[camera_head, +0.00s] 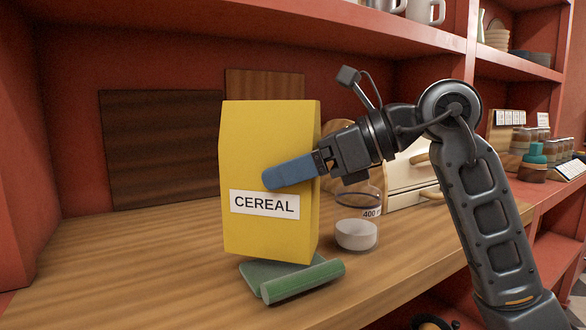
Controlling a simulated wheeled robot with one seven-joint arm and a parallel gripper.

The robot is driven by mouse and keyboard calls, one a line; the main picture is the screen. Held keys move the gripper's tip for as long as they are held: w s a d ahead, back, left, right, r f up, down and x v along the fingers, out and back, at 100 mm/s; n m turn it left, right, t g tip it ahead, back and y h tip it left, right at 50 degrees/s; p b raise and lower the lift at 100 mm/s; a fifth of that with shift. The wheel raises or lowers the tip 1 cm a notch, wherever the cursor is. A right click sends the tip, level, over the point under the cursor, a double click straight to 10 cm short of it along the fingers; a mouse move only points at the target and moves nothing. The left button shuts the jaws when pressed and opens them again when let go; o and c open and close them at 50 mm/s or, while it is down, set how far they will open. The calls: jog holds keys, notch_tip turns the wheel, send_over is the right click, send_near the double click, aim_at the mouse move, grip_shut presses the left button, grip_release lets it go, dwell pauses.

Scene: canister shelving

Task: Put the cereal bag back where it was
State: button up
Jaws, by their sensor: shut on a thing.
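The yellow cereal bag (262,150), with a white CEREAL label, is upright at the centre of the view above the wooden counter (110,260). My gripper (290,173) reaches it from the right. One blue finger lies across the bag's front face, and the other finger is hidden behind the bag. The gripper is shut on the bag. The bag's bottom edge is just behind a green rolled cloth (302,281). I cannot tell whether the bag touches the counter or the cloth.
Dark (160,150) and brown (262,85) boards lean on the back wall. The counter's left side is clear. A shelf (250,25) hangs above.

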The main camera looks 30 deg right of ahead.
jog(key=shift+f+b, duration=0.35)
jog(key=shift+b, duration=0.05)
jog(key=o, duration=1.2)
jog(key=shift+r, duration=0.1)
jog(key=v, duration=0.8)
jog(key=p+v, duration=0.1)
jog(key=v, duration=0.3)
jog(key=shift+r, duration=0.35)
